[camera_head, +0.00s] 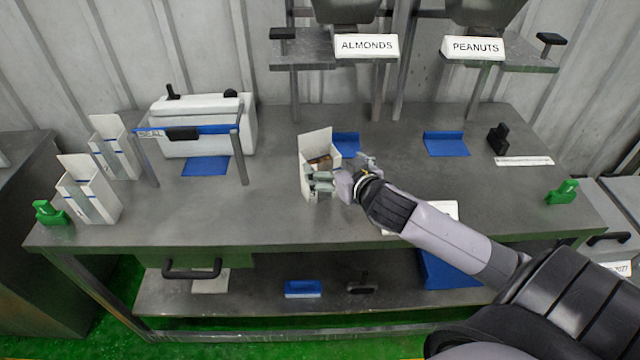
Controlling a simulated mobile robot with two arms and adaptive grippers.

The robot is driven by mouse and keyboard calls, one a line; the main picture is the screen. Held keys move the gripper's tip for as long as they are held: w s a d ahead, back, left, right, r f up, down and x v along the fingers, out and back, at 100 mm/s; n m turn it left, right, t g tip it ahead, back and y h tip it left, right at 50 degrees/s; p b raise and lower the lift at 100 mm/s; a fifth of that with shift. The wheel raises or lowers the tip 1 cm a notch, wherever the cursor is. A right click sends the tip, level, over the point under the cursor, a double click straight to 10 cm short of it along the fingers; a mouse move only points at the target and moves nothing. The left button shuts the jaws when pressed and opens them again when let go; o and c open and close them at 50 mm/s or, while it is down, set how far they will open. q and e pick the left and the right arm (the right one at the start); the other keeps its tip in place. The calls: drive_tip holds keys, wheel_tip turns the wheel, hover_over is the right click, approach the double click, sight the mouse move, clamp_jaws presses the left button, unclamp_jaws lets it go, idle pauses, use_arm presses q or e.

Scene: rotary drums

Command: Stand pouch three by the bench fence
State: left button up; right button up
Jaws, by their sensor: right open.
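A white open-topped pouch (316,142) with a raised back flap stands upright mid-bench, with brown contents showing inside. My right gripper (336,174) is open at its front right side; one finger overlaps the pouch's front, and I cannot tell whether it touches. Two similar pouches stand upright at the left end of the bench, one farther back (110,146) and one nearer the front (88,192). No number is readable on any pouch. I cannot tell for sure which part is the bench fence. My left gripper is not in view.
A white machine (203,112) with a blue-edged bar stands back left on the bench (240,215). Drum stands labelled ALMONDS (367,46) and PEANUTS (475,47) rise behind. Green clamps (50,212) and (564,192) sit at both ends. Bare bench lies left of the middle pouch.

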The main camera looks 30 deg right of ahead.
sight(316, 149)
drive_tip(key=p+x, duration=0.2)
drive_tip(key=x, duration=0.5)
drive_tip(key=shift+w+d, duration=0.1)
drive_tip(key=shift+w, duration=0.25)
drive_tip(key=shift+w+f, duration=0.3)
drive_tip(key=shift+w, duration=0.15)
drive_tip(key=shift+s, duration=0.1)
drive_tip(key=shift+c, duration=0.5)
drive_tip(key=shift+r, duration=0.1)
drive_tip(key=c, duration=1.9)
drive_tip(key=shift+c, duration=0.2)
drive_tip(key=shift+d+r, duration=0.1)
